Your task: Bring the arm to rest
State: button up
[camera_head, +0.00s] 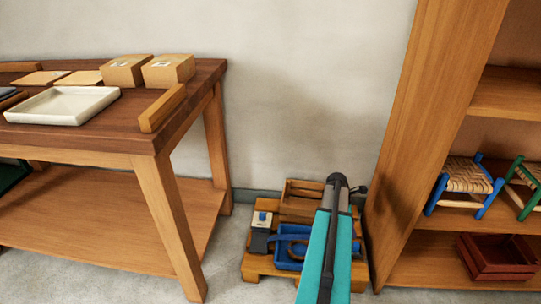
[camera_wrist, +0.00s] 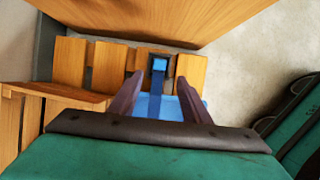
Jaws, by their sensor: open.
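In the wrist view my gripper (camera_wrist: 158,84) is open, its two dark purple fingers apart with nothing clasped between them. A blue piece with a light blue square end (camera_wrist: 159,66) shows beyond and between the fingers, over wooden slats; I cannot tell how far below it is. In the head view my teal arm reaches over a low wooden pallet (camera_head: 254,268) on the floor. My gripper is not clearly visible there, and the arm hides the right part of the pallet.
The pallet carries a blue bin (camera_head: 289,249), a wooden box (camera_head: 300,199) and a small white-and-dark item (camera_head: 261,222). A workbench (camera_head: 183,222) stands left, with a white tray (camera_head: 64,105) and cardboard boxes (camera_head: 168,69). A shelf unit (camera_head: 425,130) stands close on the right, holding small stools (camera_head: 465,178) and a red crate (camera_head: 497,257).

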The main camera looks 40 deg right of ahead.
jog(key=w+a+r+n+p, duration=0.3)
jog(key=w+a+p, duration=0.6)
jog(key=w+a, duration=0.3)
jog(key=w+a+n+p, duration=0.2)
jog(key=a+p, duration=0.2)
jog(key=a, duration=0.5)
jog(key=w+a+n+p, duration=0.1)
jog(key=w+a+p, duration=0.25)
jog(key=a, duration=0.65)
jog(key=s+a+r+m+y+p, duration=0.1)
jog(key=s+a+m+p, duration=0.3)
jog(key=a, duration=0.6)
jog(key=s+a+r+m+g+y+p, duration=0.1)
jog(key=s+a+r+m+p, duration=0.3)
jog(key=s+a, duration=0.3)
jog(key=s+a+r+m+g+p, duration=0.1)
jog(key=s+a+m+p, duration=0.4)
jog(key=a, duration=0.8)
jog(key=shift+s+a+r+m+y+p, duration=0.3)
jog(key=shift+s+r+m+y+p, duration=0.15)
jog(key=shift+r+p, duration=0.25)
